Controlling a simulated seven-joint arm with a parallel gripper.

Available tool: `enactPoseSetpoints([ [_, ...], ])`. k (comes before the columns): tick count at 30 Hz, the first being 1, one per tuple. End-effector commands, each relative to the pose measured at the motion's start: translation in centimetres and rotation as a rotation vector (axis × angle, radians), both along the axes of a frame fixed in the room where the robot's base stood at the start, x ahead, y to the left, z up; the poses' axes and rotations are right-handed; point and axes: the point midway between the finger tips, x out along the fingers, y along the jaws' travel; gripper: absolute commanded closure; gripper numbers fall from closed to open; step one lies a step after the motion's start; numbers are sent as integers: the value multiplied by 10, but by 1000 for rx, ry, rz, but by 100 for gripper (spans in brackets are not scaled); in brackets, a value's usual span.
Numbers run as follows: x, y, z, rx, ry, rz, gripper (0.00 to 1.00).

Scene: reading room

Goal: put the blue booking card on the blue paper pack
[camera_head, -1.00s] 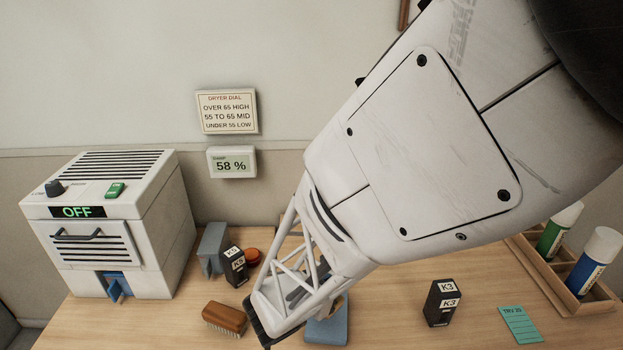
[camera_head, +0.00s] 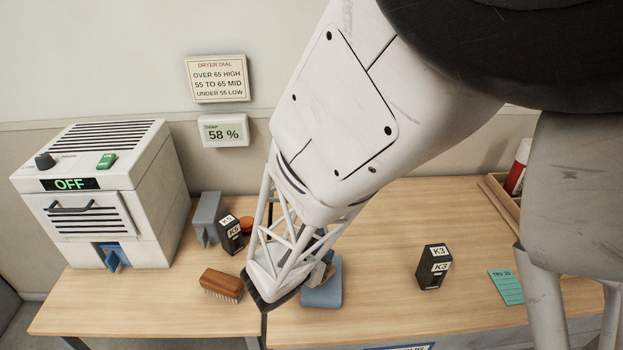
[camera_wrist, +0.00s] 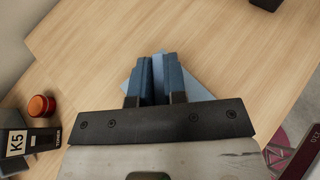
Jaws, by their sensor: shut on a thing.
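In the wrist view my gripper (camera_wrist: 158,65) is shut on a thin light-blue piece, seen almost edge-on, which looks like the blue booking card (camera_wrist: 158,80). The flat blue paper pack (camera_head: 322,293) lies on the table in the head view, beside and partly behind my wrist. Its light-blue surface also seems to show behind the fingers in the wrist view (camera_wrist: 197,89). In the head view my wrist hides most of the fingers and the card. I cannot tell whether the card touches the pack.
A brush (camera_head: 221,284), a black K5 block (camera_head: 230,236), an orange-red round piece (camera_head: 246,225) and a grey holder (camera_head: 207,218) stand left of my wrist. A black K3 block (camera_head: 433,268) and teal card (camera_head: 507,287) lie right. The dryer (camera_head: 100,195) reads OFF; the wall display (camera_head: 223,131) reads 58 %.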

Motion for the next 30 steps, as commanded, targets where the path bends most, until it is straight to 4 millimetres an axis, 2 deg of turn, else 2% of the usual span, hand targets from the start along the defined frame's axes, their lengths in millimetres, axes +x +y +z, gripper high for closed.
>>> enactPoseSetpoints([
  [14,0,0,-5,1,-1,0,100],
  [15,0,0,-4,1,-1,0,82],
  [19,0,0,-4,1,-1,0,62],
  [30,0,0,-2,1,-1,0,62],
])
